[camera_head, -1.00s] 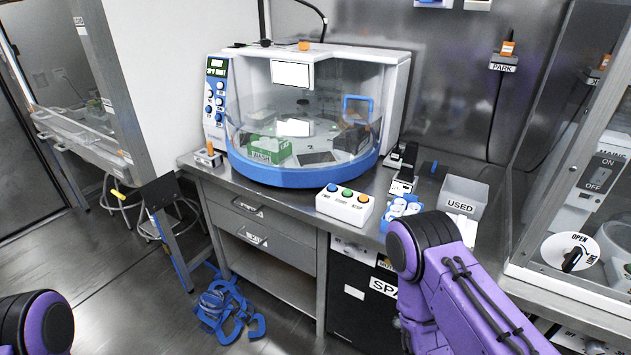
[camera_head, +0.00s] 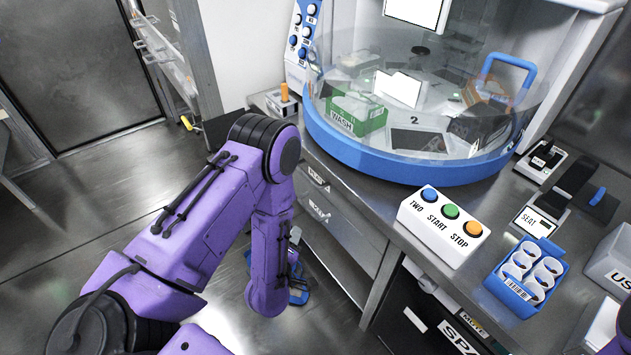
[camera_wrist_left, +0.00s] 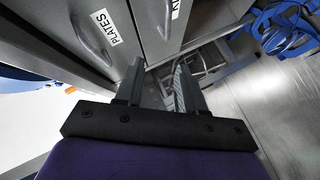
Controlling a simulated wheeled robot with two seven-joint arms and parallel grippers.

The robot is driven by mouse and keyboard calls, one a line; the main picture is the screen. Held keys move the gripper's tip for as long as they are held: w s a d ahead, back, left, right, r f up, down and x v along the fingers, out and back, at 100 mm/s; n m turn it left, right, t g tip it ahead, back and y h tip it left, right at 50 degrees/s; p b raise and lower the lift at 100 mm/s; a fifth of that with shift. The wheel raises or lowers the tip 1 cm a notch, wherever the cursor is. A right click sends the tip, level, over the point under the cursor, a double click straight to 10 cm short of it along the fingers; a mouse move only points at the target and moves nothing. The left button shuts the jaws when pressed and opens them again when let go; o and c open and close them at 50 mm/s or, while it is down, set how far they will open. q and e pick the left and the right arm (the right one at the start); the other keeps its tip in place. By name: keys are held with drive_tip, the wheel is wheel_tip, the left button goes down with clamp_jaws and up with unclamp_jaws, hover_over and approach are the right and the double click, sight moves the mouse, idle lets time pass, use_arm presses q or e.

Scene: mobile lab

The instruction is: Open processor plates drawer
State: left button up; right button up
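The plates drawer (camera_wrist_left: 50,32) is at the upper left of the left wrist view, with a "PLATES" label and a curved metal handle (camera_wrist_left: 92,42). It looks shut. In the head view the upper drawer front (camera_head: 342,196) shows under the counter, partly hidden by my left arm. My left gripper (camera_wrist_left: 158,88) is open and empty, its fingers apart, in front of the drawers and to the side of the plates handle, not around it. In the head view its fingers are mostly hidden behind my purple arm. My right gripper is out of view.
A second drawer with its own handle (camera_wrist_left: 166,20) adjoins the plates drawer. Blue coiled straps (camera_wrist_left: 285,28) lie on the floor. On the counter stand a domed processor (camera_head: 420,165), a button box (camera_head: 440,228) and a blue tray (camera_head: 497,290). Open floor lies left.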

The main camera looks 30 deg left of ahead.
sight(307, 174)
use_arm(q)
drive_tip(key=w+a+r+n+t+y, duration=0.1)
drive_tip(key=w+r+n, duration=0.1)
drive_tip(key=w, duration=0.3)
drive_tip(key=w+a+r+n+t+y+b, duration=0.1)
drive_tip(key=w+a+r+n+t, duration=0.1)
drive_tip(key=w, duration=0.4)
drive_tip(key=w+a+r+n+t+b, duration=0.1)
drive_tip(key=w+a+r+n, duration=0.1)
drive_tip(key=w, duration=0.4)
drive_tip(key=shift+a+r+n+t+y, duration=0.1)
drive_tip(key=shift+r+n+t+y, duration=0.25)
drive_tip(key=shift+r+n, duration=0.45)
drive_tip(key=shift+s+f, duration=0.1)
clamp_jaws()
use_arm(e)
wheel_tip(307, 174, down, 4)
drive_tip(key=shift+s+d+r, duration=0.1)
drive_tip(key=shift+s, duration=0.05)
